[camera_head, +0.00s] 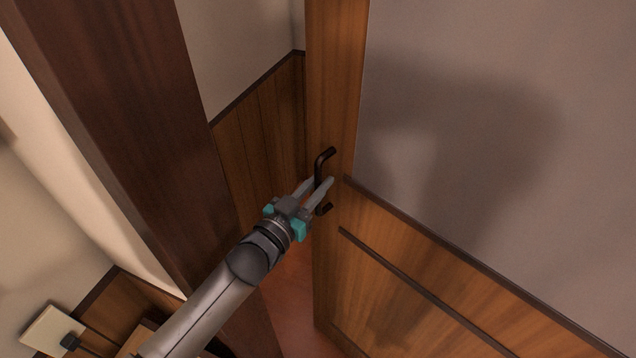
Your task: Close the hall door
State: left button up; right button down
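The hall door (337,95) stands ajar on the right in the head view, with a wooden edge, a lower wood panel and a pale grey upper part. Its dark handle (324,160) is on the wooden edge; a second dark piece shows just below. My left gripper (318,184) is at the handle, with its two fingers apart. The handle appears to lie between the fingers, but I cannot tell whether they touch it. My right gripper is out of view.
A dark wooden post (125,110) of the doorway stands to the left. Between it and the door is a gap showing wood wainscot (262,135) and reddish floor (290,300). A pale flat object (52,328) is at the lower left.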

pick_arm(q)
grip_shut()
dwell(0.9)
